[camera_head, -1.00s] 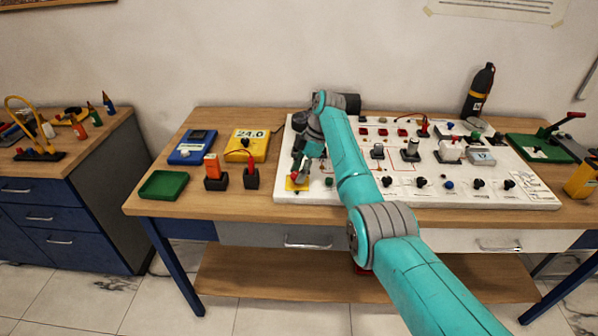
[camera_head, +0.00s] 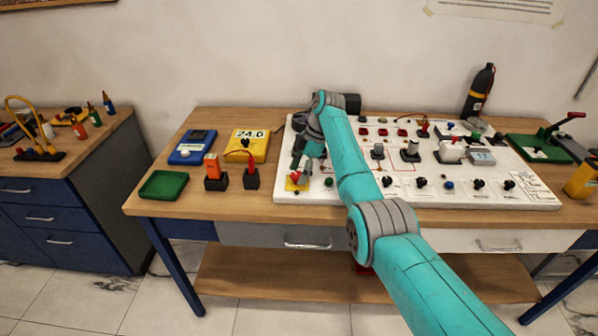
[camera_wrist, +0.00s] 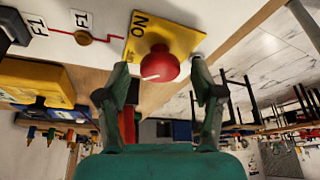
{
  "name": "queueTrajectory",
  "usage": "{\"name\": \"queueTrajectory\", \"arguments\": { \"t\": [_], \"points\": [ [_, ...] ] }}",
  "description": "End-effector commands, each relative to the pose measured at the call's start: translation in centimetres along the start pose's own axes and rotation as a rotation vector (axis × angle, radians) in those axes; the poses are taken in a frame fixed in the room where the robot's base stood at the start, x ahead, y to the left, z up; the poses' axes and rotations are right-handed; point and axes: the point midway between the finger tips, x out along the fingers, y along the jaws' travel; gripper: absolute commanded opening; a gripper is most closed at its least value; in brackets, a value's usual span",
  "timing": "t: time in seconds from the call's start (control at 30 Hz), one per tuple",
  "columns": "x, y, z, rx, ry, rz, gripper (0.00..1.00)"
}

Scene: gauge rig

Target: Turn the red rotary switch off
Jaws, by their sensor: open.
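The red rotary switch (camera_wrist: 160,64) sits on a yellow plate (camera_wrist: 182,30) at the front left corner of the white panel (camera_head: 530,195). In the wrist view its white pointer line points left, toward a partly hidden label, and away from the "ON" print. In the head view the red knob (camera_head: 296,176) shows just below my gripper (camera_head: 309,160). In the wrist view my gripper (camera_wrist: 158,88) is open, with one finger on each side below the knob and gaps between fingers and knob. The fingers do not appear to touch it.
The panel carries several knobs, plugs and switches to the right of the red switch. A yellow meter (camera_head: 247,144), a blue meter (camera_head: 192,147), a green tray (camera_head: 164,185) and two upright holders stand to the left. Bare wood (camera_head: 240,211) lies along the table's front edge.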

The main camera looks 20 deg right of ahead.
Motion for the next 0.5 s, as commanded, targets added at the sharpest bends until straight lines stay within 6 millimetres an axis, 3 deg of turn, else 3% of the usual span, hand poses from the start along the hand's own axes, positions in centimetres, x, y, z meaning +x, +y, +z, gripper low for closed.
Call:
{"name": "queueTrajectory", "arguments": {
  "t": [0.17,0.5],
  "points": [
    [-1.8,0.1,0.0,0.0,-0.001,0.003,0.67],
    [-8.3,0.1,0.0,0.0,-0.001,0.003,0.67]
  ]
}}
